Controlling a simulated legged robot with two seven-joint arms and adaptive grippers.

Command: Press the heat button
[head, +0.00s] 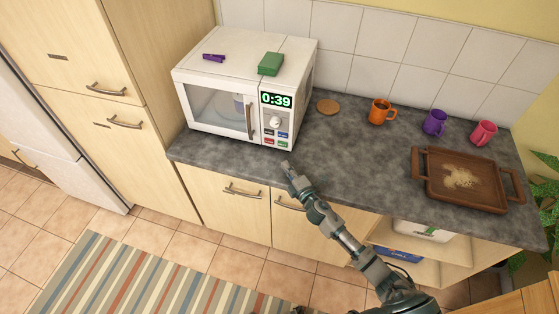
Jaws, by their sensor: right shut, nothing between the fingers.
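A white microwave (241,86) stands at the left end of the dark grey counter, with its door closed. Its green display (276,100) reads 0:39. Below the display are a round knob (275,123) and several small coloured buttons (275,138) in dark, blue, red and green. Their labels are too small to read, so I cannot tell which is the heat button. My right gripper (286,165) is shut and empty, near the counter's front edge, just below the button panel in the picture and apart from it. My left gripper is not in view.
A purple clip (213,58) and a green block (271,64) lie on the microwave. A coaster (328,106), an orange mug (380,111), a purple mug (434,122), a pink mug (483,133) and a brown tray (463,202) are on the counter.

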